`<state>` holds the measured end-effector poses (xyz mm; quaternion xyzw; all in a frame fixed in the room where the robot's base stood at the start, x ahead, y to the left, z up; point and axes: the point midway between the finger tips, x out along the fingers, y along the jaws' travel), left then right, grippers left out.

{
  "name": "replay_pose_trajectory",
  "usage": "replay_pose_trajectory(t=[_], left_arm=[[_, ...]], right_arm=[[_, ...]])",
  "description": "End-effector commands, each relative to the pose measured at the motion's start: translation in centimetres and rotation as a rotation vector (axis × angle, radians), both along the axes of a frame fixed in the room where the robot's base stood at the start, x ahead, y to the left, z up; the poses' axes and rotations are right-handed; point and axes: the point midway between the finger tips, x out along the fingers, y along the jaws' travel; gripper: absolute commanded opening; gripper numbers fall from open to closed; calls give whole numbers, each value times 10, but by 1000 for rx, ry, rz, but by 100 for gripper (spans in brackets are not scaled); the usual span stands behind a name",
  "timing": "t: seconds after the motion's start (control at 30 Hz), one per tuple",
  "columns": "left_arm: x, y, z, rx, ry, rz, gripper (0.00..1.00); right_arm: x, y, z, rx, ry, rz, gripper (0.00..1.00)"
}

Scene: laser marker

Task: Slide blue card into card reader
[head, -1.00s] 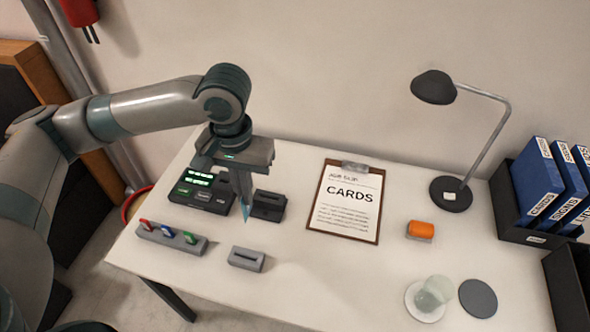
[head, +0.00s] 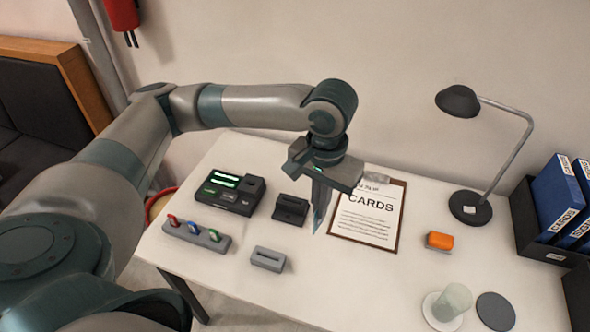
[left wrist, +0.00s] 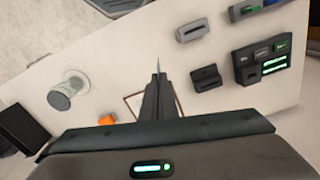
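The blue card (head: 193,228) stands in a grey rack (head: 181,233) between a red card (head: 172,219) and a green card (head: 214,235), at the table's left. Which device is the card reader is unclear: a black slotted block (head: 291,209) stands behind a grey slotted block (head: 268,259), and both also show in the left wrist view. My left gripper (head: 317,230) points down above the table, right of the black block, by the clipboard's left edge. Its fingers (left wrist: 158,72) look closed together with nothing visible between them. My right gripper is out of view.
A black panel (head: 229,193) with green lit displays sits behind the rack. A clipboard (head: 368,214), an orange block (head: 439,240), a glass (head: 453,301), a dark disc (head: 495,311) and a lamp (head: 470,207) stand to the right. The table's front middle is clear.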

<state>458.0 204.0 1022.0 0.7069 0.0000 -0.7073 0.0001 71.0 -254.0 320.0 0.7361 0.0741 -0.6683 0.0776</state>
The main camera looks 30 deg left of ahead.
Motion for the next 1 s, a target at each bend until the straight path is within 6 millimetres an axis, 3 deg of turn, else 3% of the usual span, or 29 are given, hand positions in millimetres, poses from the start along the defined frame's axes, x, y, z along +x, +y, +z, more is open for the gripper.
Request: replay_pose_trajectory(t=[0.37,0.67,1.0], left_arm=[[11,2,-1,0,2,-68,0],[50,16,-11,0,4,-329,0],[96,57,-38,-1,6,-712,0]], right_arm=[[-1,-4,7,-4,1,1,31],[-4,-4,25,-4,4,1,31],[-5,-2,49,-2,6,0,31]])
